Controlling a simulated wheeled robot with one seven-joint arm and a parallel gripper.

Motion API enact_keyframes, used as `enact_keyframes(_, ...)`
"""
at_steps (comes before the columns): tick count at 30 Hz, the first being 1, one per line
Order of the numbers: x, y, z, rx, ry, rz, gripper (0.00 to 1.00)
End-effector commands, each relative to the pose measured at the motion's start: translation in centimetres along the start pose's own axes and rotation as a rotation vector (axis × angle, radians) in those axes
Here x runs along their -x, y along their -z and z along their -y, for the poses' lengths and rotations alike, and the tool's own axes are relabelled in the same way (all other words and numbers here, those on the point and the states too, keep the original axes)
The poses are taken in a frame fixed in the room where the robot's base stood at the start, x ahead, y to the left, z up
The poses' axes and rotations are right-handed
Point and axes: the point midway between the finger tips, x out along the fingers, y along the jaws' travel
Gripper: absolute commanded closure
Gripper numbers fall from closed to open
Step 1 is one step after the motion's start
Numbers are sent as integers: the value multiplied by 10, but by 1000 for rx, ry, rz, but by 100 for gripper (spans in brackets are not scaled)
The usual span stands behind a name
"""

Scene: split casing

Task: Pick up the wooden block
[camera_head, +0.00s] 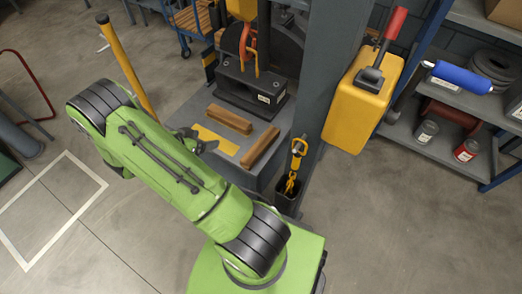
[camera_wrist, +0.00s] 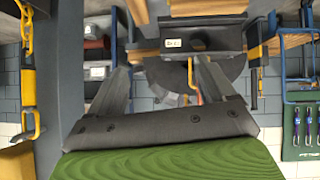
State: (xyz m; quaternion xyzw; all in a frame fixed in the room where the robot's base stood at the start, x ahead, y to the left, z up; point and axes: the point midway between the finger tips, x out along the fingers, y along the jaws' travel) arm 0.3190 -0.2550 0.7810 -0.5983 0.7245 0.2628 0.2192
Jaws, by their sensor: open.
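Two brown wooden blocks lie on the grey base of a press in the head view. One wooden block (camera_head: 230,119) is behind a yellow patch, and the other wooden block (camera_head: 261,147) is to its right, near the base's edge. My gripper (camera_head: 205,145) is above the base, just left of the yellow patch and apart from both blocks. In the wrist view my gripper (camera_wrist: 165,70) has its two fingers spread with nothing held between them. Brown wooden pieces (camera_wrist: 138,12) show near the top there, but I cannot tell which block is which.
The press's dark block (camera_head: 252,88) and orange hook (camera_head: 246,45) stand behind the wooden blocks. A grey post (camera_head: 335,75) rises to the right, with a yellow box (camera_head: 362,103) beside it. A black holder with a yellow tool (camera_head: 290,186) is at the base's front right.

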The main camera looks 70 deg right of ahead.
Motion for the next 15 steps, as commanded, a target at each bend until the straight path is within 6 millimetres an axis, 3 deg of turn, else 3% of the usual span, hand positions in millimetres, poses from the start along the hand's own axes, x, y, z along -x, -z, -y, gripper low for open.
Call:
enact_keyframes(1, -32, -22, -6, -19, -30, -48, 17)
enact_keyframes(6, -111, -72, -33, -104, -39, -212, 17)
enact_keyframes(10, -143, -96, -51, -133, -17, -276, 17)
enact_keyframes(15, -160, -100, -58, -147, -6, -295, 17)
